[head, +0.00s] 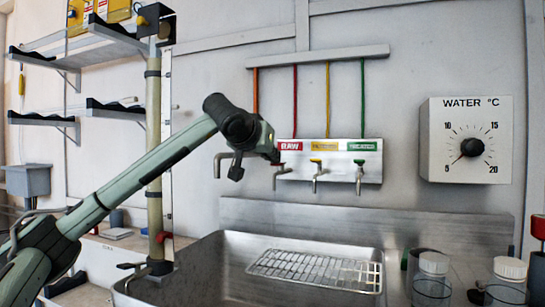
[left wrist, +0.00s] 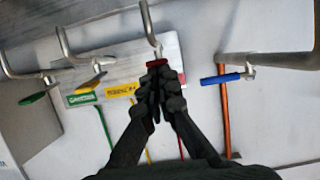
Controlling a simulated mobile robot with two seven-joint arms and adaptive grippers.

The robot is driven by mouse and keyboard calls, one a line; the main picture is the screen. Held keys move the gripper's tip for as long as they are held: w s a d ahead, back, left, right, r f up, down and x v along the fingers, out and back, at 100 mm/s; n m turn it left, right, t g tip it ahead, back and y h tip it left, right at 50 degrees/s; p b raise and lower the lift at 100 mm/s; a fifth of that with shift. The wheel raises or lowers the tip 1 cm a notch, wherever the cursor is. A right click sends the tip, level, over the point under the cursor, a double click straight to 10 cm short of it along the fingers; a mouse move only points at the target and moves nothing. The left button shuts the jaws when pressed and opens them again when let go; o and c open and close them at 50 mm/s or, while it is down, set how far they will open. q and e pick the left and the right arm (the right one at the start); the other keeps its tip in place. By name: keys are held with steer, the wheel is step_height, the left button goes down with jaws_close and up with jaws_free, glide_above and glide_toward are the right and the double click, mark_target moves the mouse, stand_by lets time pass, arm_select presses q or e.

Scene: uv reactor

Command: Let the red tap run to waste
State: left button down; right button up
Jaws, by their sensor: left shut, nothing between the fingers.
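The red tap (head: 281,175) is on the wall panel under the red RAW label (head: 289,146), its spout bending down over the sink. My left gripper (head: 274,157) is at this tap, its fingers shut and empty. In the left wrist view the shut fingers (left wrist: 158,68) lie against the tap's body (left wrist: 150,25) and cover most of its red lever; a bit of red shows beside them. I cannot tell how the lever is turned. No water shows at the spout. The steel sink (head: 225,275) with a wire rack (head: 315,270) is below. My right gripper is not in view.
To the right are the yellow tap (head: 317,168) and the green tap (head: 359,172). A blue-handled tap (left wrist: 222,78) stands on the other side. A water temperature dial (head: 470,147) is on the wall.

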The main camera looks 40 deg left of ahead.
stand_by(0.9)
arm_select(q)
steer(key=shift+r+p, duration=0.75)
steer(key=shift+p, duration=0.15)
steer(key=shift+s, duration=0.1)
steer(key=v, duration=1.2)
stand_by(0.4)
